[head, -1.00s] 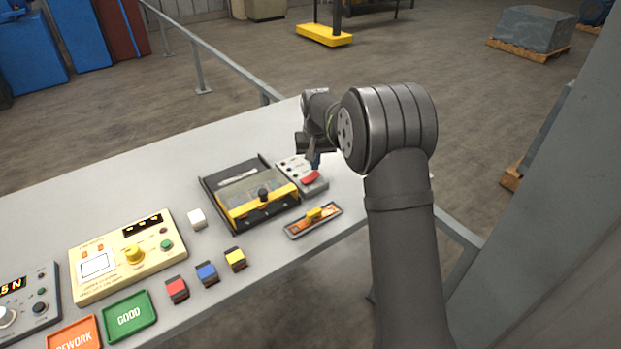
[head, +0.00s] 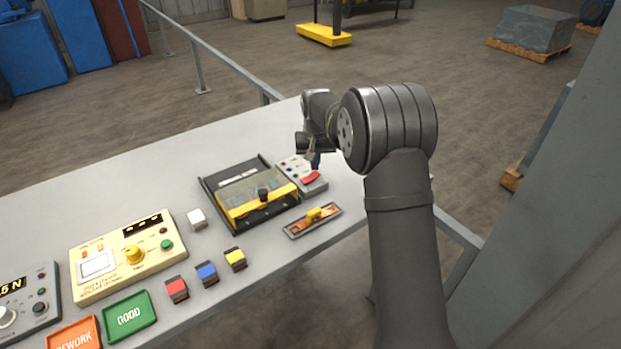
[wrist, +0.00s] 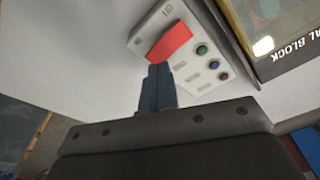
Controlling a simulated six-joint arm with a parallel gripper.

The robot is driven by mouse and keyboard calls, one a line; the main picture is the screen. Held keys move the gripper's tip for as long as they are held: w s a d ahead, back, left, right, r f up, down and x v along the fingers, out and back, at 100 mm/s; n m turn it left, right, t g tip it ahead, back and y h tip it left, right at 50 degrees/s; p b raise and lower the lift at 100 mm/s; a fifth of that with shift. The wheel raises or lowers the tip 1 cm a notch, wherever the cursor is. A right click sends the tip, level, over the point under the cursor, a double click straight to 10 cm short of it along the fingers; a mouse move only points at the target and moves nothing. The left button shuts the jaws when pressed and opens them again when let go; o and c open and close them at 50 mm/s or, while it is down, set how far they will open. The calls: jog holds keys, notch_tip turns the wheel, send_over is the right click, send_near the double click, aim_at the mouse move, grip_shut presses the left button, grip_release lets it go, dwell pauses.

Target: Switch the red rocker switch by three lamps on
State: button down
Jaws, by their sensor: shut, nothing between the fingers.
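The red rocker switch (head: 311,177) sits on a light grey box (head: 318,187) at the right part of the bench. In the wrist view the red rocker (wrist: 171,42) shows large on the box, with a row of three small lamps, green, red and blue (wrist: 212,64), beside it. My gripper (head: 313,163) is shut and empty, pointing down just behind the rocker. In the wrist view the closed fingertips (wrist: 159,72) are close to the rocker's near edge; I cannot tell if they touch it. The rocker's tilt is hard to judge.
A black fixture with a yellow clear-topped cover (head: 258,205) stands left of the switch box. A cream instrument (head: 127,256), coloured blocks and trays fill the left. The bench behind is clear.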

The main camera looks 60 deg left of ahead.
aim_at(315, 175)
jog(key=shift+f, duration=1.1)
dwell(0.6)
jog(key=shift+r, duration=3.55)
jog(key=shift+f, duration=3.55)
jog(key=shift+r, duration=0.15)
